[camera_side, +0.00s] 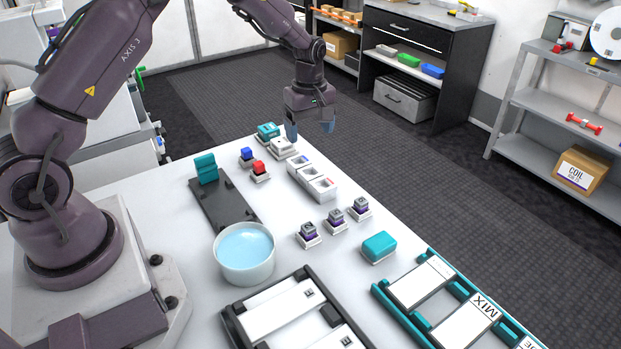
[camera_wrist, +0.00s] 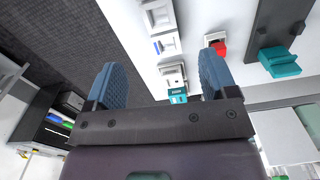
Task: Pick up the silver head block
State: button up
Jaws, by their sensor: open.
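A pale silver-white block (camera_side: 283,145), which looks like the silver head block, sits on a white base near the table's far edge. In the wrist view the silver-white block (camera_wrist: 173,76) shows between my fingers, nearer the right one. A teal block (camera_side: 268,130) stands right beside it and also shows in the wrist view (camera_wrist: 177,95). My gripper (camera_side: 310,128) is open and empty. It is above the table's far edge, over and right of the silver-white block in the side view. Its two blue fingers (camera_wrist: 160,66) are wide apart.
A blue-topped block (camera_side: 246,155) and a red-topped block (camera_side: 260,169) stand close by. A white compartment tray (camera_side: 312,180) lies just in front. Several purple-banded grey blocks (camera_side: 334,215), a bowl of blue liquid (camera_side: 244,250) and a dark rail with a teal upright (camera_side: 206,168) share the table.

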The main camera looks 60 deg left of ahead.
aim_at(310, 177)
jog(key=shift+n, duration=0.6)
notch_tip(310, 177, down, 13)
jog(key=shift+d, duration=0.1)
jog(key=shift+w, duration=0.1)
jog(key=c, duration=1.2)
jog(key=shift+r, duration=0.1)
